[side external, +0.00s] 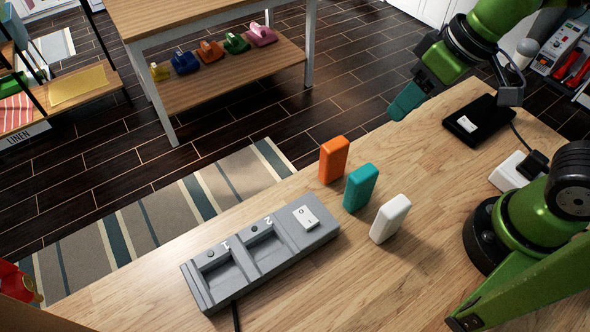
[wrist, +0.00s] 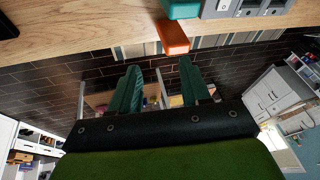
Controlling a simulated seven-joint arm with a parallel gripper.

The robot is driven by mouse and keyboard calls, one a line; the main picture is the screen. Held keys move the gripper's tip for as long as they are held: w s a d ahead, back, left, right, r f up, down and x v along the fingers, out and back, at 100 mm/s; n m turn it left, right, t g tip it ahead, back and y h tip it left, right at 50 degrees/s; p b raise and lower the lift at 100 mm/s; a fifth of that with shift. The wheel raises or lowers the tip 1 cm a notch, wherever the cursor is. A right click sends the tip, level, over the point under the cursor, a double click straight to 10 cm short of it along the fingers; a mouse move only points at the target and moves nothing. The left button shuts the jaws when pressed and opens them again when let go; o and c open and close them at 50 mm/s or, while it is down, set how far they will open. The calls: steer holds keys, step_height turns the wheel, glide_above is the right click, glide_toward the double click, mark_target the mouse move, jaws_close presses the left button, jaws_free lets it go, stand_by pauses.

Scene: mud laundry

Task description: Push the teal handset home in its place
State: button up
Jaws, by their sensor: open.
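The teal handset (side external: 360,188) stands upright on the wooden table, between an orange handset (side external: 333,160) and a white handset (side external: 390,219). In the wrist view the teal handset (wrist: 184,8) shows at the top edge, beside the orange one (wrist: 172,36). The grey dock (side external: 262,256) lies left of and in front of them; its two numbered recesses look empty. My gripper (side external: 407,101) is above the far edge of the table, up and right of the handsets, touching none. In the wrist view its teal fingers (wrist: 160,88) are apart with nothing between them.
The dock has a white rocker switch (side external: 305,217) at its right end and a cable in front. A black device (side external: 478,124) and a white plug block (side external: 509,172) sit at the table's right. Bare tabletop (side external: 345,285) lies in front of the handsets.

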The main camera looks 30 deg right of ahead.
mark_target(365, 172)
steer(key=a+f+n+g, duration=0.1)
steer(key=a+n, duration=0.1)
steer(key=n, duration=0.1)
steer(key=a+f+n+g+h, duration=0.1)
steer(key=a+f+n, duration=0.1)
steer(key=n, duration=0.2)
steer(key=a+f+n+g+h, duration=0.1)
steer(key=a+f+n, duration=0.1)
steer(key=a+n, duration=0.1)
steer(key=shift+s+a+n, duration=0.1)
steer(key=shift+s+n, duration=0.3)
steer(key=shift+n, duration=0.3)
steer(key=shift+w+a+f+n+g, duration=0.1)
steer(key=shift+a+n+g, duration=0.15)
steer(key=shift+n, duration=0.75)
steer(key=shift+w+d+r+n+h, duration=0.2)
steer(key=shift+n+h, duration=0.1)
steer(key=shift+n, duration=0.4)
steer(key=shift+s+n, duration=0.1)
steer(key=shift+n, duration=0.5)
steer(key=shift+f, duration=3.95)
steer(key=c, duration=0.6)
steer(key=shift+r, duration=0.15)
